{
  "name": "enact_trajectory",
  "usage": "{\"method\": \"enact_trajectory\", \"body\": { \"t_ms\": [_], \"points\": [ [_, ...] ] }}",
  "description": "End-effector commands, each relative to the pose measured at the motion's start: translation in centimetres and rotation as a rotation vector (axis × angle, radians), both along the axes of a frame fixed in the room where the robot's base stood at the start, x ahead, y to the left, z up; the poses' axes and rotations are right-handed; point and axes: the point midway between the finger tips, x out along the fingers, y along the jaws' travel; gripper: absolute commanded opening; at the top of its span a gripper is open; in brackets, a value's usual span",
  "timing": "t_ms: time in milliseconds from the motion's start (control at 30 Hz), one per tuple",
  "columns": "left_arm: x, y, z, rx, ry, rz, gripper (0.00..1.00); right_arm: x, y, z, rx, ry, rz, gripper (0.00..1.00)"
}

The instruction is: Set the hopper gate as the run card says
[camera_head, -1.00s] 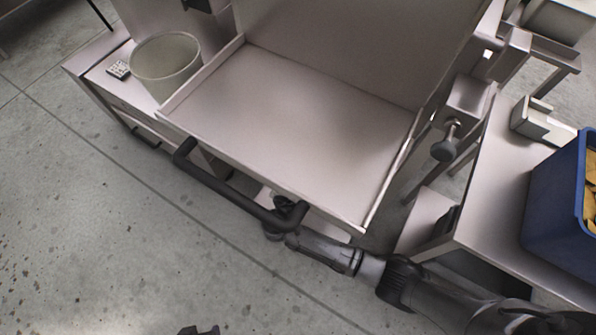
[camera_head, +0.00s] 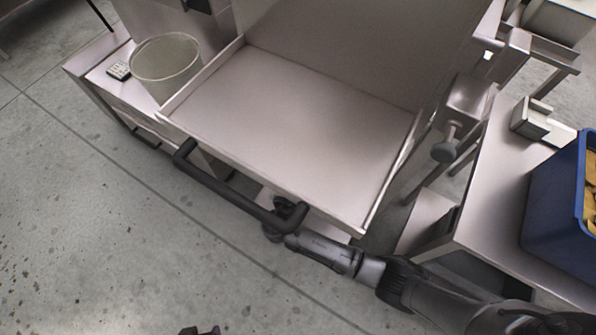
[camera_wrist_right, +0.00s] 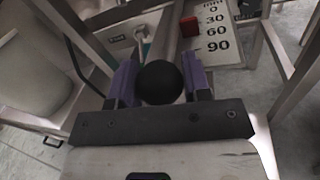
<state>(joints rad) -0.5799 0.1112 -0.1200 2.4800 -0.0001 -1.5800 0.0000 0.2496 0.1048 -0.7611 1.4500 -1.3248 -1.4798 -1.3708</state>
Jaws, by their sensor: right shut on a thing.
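My right gripper (camera_head: 283,210) is below the front edge of the pale hopper tray (camera_head: 300,120), by the right end of its black bar handle (camera_head: 225,190). In the right wrist view the purple fingers of this gripper (camera_wrist_right: 160,84) are shut on a black ball knob (camera_wrist_right: 161,83). A scale plate (camera_wrist_right: 217,35) behind it reads 0, 30, 60, 90 downward. A red pointer (camera_wrist_right: 189,27) sits left of the figures, roughly beside 30. A dark tip, apparently my left gripper (camera_head: 198,331), shows at the bottom edge, mostly cut off. No readable run card is in view.
A pale bucket (camera_head: 165,68) and a small gridded pad (camera_head: 118,71) stand on the left bench. On the right, a table (camera_head: 490,190) holds a blue bin (camera_head: 553,200) and a small white box (camera_head: 540,122). A dark round knob (camera_head: 445,151) juts out nearby. The floor at lower left is clear.

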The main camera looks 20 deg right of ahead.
Motion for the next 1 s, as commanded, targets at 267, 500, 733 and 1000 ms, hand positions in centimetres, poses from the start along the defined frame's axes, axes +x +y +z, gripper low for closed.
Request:
{"method": "enact_trajectory", "body": {
  "t_ms": [267,500,733,1000],
  "points": [
    [0.0,0.0,2.3,0.002,0.000,-0.002,0.70,-1.7,2.4,0.4,0.000,0.003,0.002,0.02],
    [0.0,0.4,2.2,0.014,-0.001,-0.009,0.70,-2.1,3.0,0.0,0.002,-0.001,0.003,0.01],
    [0.0,0.4,2.2,0.014,0.000,-0.009,0.70,-2.0,2.9,0.1,0.002,-0.001,0.003,0.58],
    [0.0,0.3,2.2,0.009,0.000,-0.006,0.70,-2.0,2.8,0.0,0.001,-0.001,0.001,0.69]
  ]
}}
